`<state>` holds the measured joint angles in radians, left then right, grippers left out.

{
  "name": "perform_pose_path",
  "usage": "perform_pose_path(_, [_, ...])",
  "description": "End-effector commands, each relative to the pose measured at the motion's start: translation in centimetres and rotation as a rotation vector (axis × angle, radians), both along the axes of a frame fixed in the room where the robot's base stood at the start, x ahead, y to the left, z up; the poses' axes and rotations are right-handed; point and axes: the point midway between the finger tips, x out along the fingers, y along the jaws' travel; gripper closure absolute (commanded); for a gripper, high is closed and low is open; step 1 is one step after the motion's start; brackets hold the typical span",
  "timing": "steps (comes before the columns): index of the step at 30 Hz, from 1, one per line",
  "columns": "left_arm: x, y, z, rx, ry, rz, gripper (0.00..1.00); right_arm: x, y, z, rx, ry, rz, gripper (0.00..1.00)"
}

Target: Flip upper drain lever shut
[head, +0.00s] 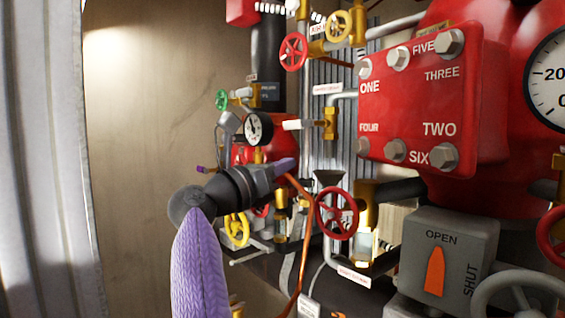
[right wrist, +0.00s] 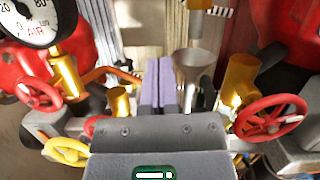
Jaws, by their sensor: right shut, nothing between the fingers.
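In the head view a brass valve (head: 329,122) on a grey pipe carries a pale lever (head: 298,125) that sticks out to the left, roughly level. A small tag above it is too small to read, so I cannot tell for sure that this is the upper drain lever. My right gripper (head: 287,168), with purple fingertips, is shut and empty, below and left of that lever and apart from it in the picture. In the right wrist view its closed fingers (right wrist: 160,85) point at the pipework beside a grey funnel (right wrist: 192,65). My left gripper is out of view.
A red handwheel (head: 337,214), a yellow handwheel (head: 237,230) and an orange pipe (head: 302,240) crowd the space near my right gripper. A pressure gauge (head: 258,128) sits above it. A red bolted plate (head: 425,100) and a grey OPEN/SHUT box (head: 446,250) stand to the right.

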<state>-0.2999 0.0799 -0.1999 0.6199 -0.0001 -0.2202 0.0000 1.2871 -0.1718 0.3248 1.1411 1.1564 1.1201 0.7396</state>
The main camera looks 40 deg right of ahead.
Motion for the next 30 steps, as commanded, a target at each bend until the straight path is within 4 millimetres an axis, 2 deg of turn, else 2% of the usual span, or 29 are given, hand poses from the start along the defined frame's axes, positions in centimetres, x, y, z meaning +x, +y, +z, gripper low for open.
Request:
perform_pose_path(1, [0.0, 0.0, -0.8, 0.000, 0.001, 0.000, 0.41, 0.0, 1.5, -0.5, -0.001, -0.004, 0.009, 1.00])
perform_pose_path(6, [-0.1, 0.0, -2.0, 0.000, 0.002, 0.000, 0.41, -0.4, 5.4, -1.3, 0.000, -0.003, 0.008, 1.00])
perform_pose_path(12, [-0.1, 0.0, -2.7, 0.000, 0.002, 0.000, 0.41, -0.7, 8.3, -1.8, -0.001, -0.003, 0.006, 1.00])
perform_pose_path(17, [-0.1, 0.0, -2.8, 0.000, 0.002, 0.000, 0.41, -0.8, 9.1, -1.8, -0.001, -0.003, 0.005, 1.00])
perform_pose_path(30, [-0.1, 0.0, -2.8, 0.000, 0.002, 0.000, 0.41, -0.8, 9.1, -1.8, -0.001, -0.003, 0.004, 1.00])
